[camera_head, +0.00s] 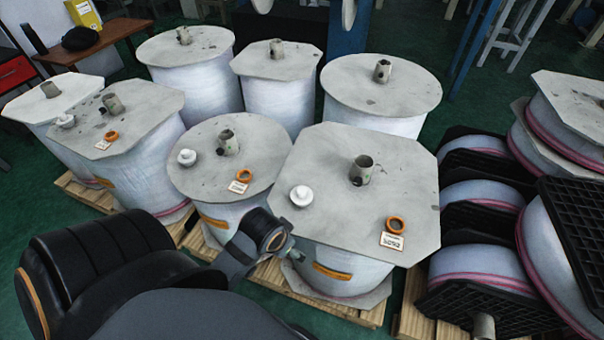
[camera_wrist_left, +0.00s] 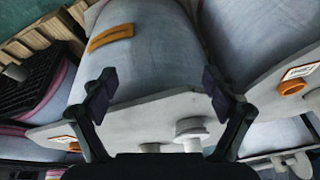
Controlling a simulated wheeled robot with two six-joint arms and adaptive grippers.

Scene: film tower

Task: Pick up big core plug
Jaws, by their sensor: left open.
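A white knobbed plug (camera_head: 301,195) lies on the pale octagonal end plate of the nearest roll, left of its grey core stub (camera_head: 362,169). In the left wrist view the white plug (camera_wrist_left: 191,130) shows below the jaws. Similar white plugs sit on the round roll (camera_head: 187,157) and the left roll (camera_head: 65,121); I cannot tell which is called big. My left gripper (camera_head: 285,247) is in front of the near left edge of that end plate, apart from the plug. Its jaws (camera_wrist_left: 158,85) are spread and empty.
Orange rings (camera_head: 397,225) and small labels (camera_head: 391,241) lie on several end plates. Wrapped rolls stand close together on wooden pallets (camera_head: 350,312). Rolls with black grid ends (camera_head: 575,230) crowd the right. A table (camera_head: 90,42) stands at back left.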

